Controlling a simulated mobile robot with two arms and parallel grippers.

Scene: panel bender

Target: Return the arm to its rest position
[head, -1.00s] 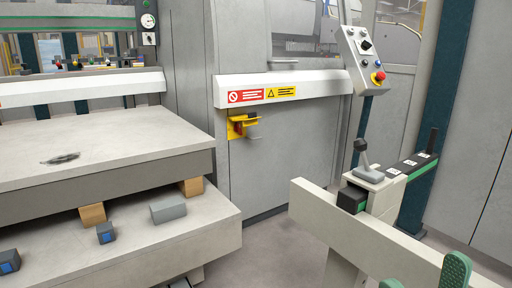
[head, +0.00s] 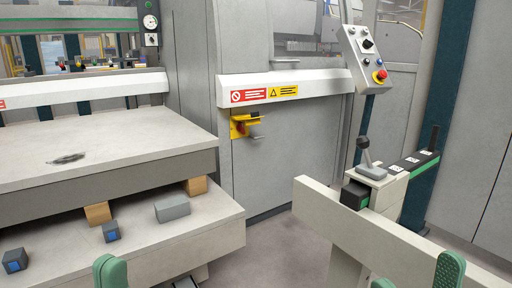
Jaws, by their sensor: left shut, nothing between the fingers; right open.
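My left gripper (head: 110,271) shows at the bottom left as green fingertips, shut and empty, in front of the lower shelf of the bench. My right gripper (head: 417,274) shows at the bottom right as two green fingertips spread apart, open and empty, in front of the pale beam. The rest of both arms is out of view.
On the left, a bench's grey top plate (head: 120,133) sits on wooden blocks (head: 98,214) above a lower shelf with a grey block (head: 172,208) and small dark blocks (head: 111,230). A pale beam (head: 330,215) with a lever (head: 366,150) crosses the right. Floor (head: 275,255) shows between.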

